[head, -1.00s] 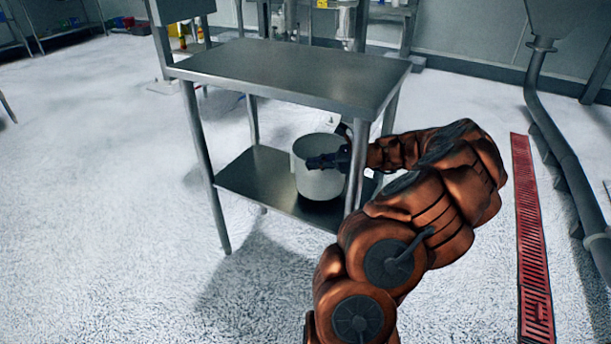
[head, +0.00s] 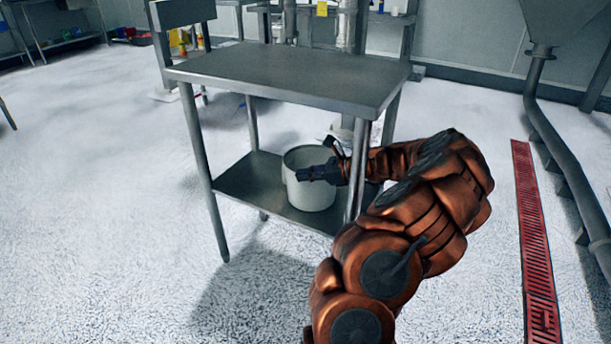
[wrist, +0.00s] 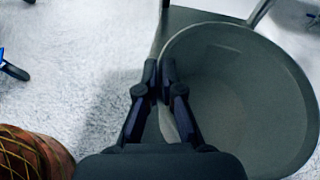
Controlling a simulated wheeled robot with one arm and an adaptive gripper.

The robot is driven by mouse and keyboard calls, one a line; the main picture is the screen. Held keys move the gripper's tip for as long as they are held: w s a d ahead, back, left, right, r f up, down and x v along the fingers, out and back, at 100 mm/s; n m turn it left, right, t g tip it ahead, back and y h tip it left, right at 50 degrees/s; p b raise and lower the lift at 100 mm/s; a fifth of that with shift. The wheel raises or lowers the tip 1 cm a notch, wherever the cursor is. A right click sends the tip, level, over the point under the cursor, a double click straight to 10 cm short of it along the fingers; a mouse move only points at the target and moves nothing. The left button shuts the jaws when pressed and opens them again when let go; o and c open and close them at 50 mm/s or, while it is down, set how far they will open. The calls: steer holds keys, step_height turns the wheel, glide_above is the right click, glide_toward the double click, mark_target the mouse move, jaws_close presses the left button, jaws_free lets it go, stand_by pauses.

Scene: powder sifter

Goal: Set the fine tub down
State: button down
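The fine tub (head: 311,192) is a pale, round, open-topped tub. It is upright over the lower shelf (head: 250,180) of a steel table, low enough that its base looks to be on or very close to the shelf. In the head view my gripper (head: 312,174) reaches in from the right at the tub's rim. In the wrist view the tub (wrist: 255,90) looks empty inside, and its wall runs between the two fingers of my gripper (wrist: 159,75), which are shut on it. The underside of the tub is hidden.
The table's top (head: 290,80) is bare and sits above the tub. A front table leg (head: 357,170) stands close to my wrist. The shelf left of the tub is clear. A red floor grate (head: 535,240) and a grey pipe (head: 560,150) lie at the right.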

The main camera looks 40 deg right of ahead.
steer(key=c, duration=1.3)
jaws_free()
steer(key=shift+p+v, duration=1.8)
steer(key=shift+v, duration=4.2)
